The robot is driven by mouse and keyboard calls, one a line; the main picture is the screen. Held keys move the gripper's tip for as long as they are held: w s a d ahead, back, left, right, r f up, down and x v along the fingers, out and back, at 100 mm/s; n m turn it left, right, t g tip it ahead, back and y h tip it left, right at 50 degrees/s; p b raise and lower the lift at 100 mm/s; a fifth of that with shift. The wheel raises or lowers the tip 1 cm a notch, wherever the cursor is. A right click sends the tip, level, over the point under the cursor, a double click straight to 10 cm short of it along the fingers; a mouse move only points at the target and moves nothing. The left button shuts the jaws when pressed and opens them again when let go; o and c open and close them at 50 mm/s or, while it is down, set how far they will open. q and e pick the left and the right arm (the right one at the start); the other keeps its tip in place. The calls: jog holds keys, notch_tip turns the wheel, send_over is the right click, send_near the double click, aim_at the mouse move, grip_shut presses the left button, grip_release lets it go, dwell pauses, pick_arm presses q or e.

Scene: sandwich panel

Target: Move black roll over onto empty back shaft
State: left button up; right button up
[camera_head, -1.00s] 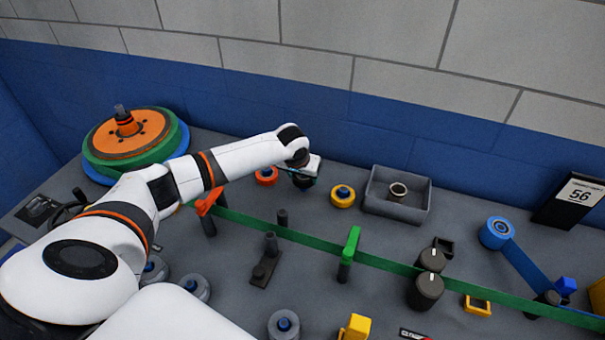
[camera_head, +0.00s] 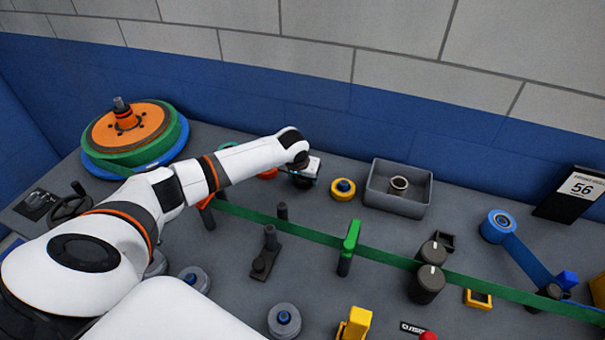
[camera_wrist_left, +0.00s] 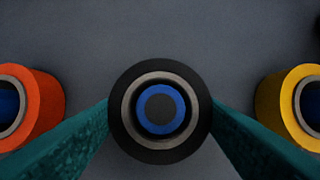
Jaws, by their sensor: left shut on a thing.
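In the left wrist view the black roll (camera_wrist_left: 160,73) sits between my left gripper's teal fingers (camera_wrist_left: 160,115), which press on both its sides. A blue shaft end shows in its hole, so the roll is around a shaft. In the head view my left gripper (camera_head: 305,178) is low at the back of the panel, and the roll there is hidden or too small to make out. Bare dark posts (camera_head: 270,239) stand nearer the front, by the green strip. Grey round bases with blue centres (camera_head: 284,321) are at the front. I cannot tell which shaft is the empty back one.
An orange roll (camera_wrist_left: 35,108) and a yellow roll (camera_head: 343,190) flank the gripper closely. A grey bin (camera_head: 419,208) holding a ring is right of them. The green strip (camera_head: 306,239) crosses the panel. A large orange-green reel (camera_head: 150,150) stands at the back left.

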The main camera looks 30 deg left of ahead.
pick_arm(q)
jog(key=o, duration=1.1)
notch_tip(320, 180, up, 9)
jog(key=p, duration=0.9)
jog(key=shift+f, duration=0.1)
jog(key=shift+f, duration=0.1)
